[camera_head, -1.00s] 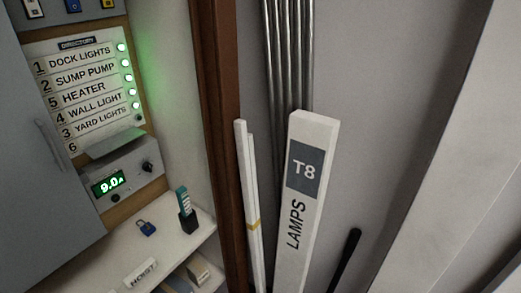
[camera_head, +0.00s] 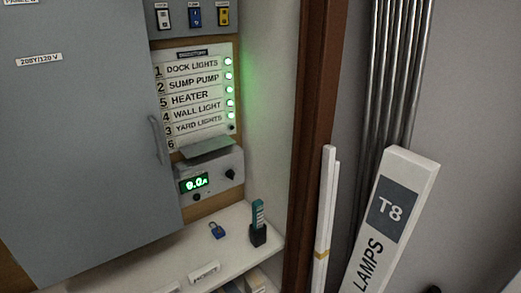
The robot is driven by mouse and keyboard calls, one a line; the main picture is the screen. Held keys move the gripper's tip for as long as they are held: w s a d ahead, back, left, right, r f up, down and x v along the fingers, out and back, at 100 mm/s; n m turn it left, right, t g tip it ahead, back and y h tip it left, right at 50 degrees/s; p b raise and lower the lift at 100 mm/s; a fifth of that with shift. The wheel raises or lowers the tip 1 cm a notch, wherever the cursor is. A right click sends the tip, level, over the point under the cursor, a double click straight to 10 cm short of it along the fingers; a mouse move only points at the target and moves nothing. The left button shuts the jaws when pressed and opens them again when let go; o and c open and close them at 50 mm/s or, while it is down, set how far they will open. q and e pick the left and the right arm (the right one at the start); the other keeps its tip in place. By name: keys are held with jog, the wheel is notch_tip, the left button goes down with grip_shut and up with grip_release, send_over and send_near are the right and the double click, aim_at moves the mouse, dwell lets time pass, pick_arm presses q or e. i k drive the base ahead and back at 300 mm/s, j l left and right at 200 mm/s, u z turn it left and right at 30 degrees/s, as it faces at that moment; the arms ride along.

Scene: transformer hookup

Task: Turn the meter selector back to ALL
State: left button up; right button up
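The meter (camera_head: 211,182) is a grey box on the wooden panel, below the directory. Its green display (camera_head: 194,182) is lit and seems to read 9.0 A. A black selector knob (camera_head: 230,174) sits at the right of its face; its pointer and markings are too small to read. A smaller dark knob (camera_head: 197,197) is below the display. Neither of my grippers shows in the head view.
A grey cabinet door (camera_head: 80,130) fills the left. The directory (camera_head: 193,95) has several lit green lamps. A shelf (camera_head: 150,262) below holds a blue padlock (camera_head: 217,230) and a black holder (camera_head: 258,235). A T8 lamps box (camera_head: 397,210) and white tubes (camera_head: 327,215) stand right.

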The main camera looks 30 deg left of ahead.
aim_at(230, 174)
jog(key=u, duration=1.35)
